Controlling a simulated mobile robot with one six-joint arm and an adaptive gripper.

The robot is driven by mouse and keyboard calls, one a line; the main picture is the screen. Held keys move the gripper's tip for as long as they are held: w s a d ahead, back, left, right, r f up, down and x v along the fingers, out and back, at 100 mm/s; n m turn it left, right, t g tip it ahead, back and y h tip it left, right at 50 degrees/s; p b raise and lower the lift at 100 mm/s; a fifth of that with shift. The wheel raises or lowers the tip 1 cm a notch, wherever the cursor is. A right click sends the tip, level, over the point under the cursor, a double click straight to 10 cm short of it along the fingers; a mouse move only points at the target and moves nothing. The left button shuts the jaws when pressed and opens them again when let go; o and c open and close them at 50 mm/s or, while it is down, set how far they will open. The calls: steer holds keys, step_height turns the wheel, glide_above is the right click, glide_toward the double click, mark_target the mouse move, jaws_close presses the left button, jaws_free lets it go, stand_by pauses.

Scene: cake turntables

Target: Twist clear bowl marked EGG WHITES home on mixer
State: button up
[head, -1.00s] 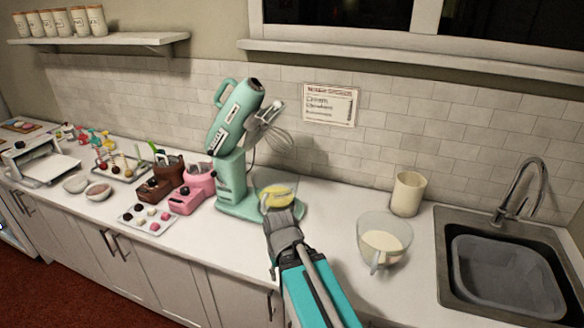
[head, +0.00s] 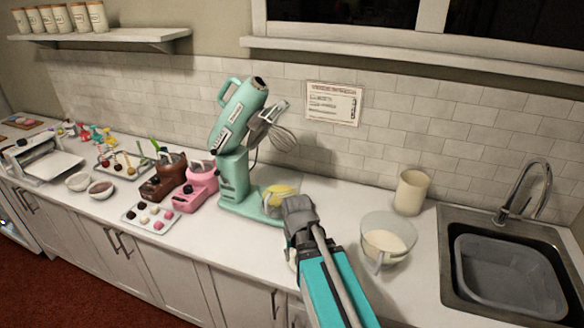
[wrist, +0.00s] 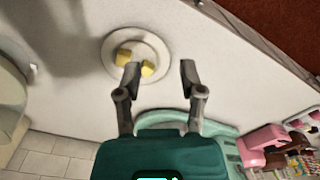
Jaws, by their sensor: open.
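The mint stand mixer (head: 234,165) has its head tilted up, with the whisk (head: 284,138) raised. A second clear bowl (head: 388,238), holding pale liquid, stands apart on the counter to the right. I cannot read EGG WHITES on either bowl.
The plate (wrist: 108,60) holds yellow pieces. A cream canister (head: 411,192) stands behind the right bowl, and the sink (head: 450,265) is at the right. Pink (head: 200,185) and brown (head: 160,180) small mixers stand left of the mint mixer.

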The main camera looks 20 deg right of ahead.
mark_target(277, 195)
steer(key=w+d+r+m+p, duration=0.2)
steer(key=w+r+m+p, duration=0.1)
steer(key=w, duration=0.4)
steer(key=w+d+r+m+t+p, duration=0.1)
steer(key=w+d+r+m+p, duration=0.1)
steer(key=w+r+p, duration=0.3)
steer(key=w+d+r+m+p, duration=0.2)
steer(key=w+r+m+p, duration=0.2)
steer(key=w, duration=0.7)
steer(key=shift+r+m+t+p, duration=0.3)
steer(key=shift+r+t, duration=0.1)
steer(key=shift+r, duration=0.55)
steer(key=shift+d+f, duration=0.1)
steer(key=shift+f, duration=0.05)
steer(key=f+b, duration=0.4)
steer(key=w+f+b, duration=0.1)
steer(key=f+b, duration=0.4)
steer(key=w+f+b, duration=0.1)
steer(key=f+b, duration=0.3)
steer(key=shift+w+f+b, duration=0.15)
steer(key=shift+w+b, duration=0.05)
steer(key=shift+b, duration=0.1)
steer(key=shift+c, duration=0.2)
jaws_close()
steer(key=shift+s, duration=0.1)
steer(key=shift+s+a+m, duration=0.1)
steer(key=shift+a+m, duration=0.45)
steer(key=shift+m, duration=0.15)
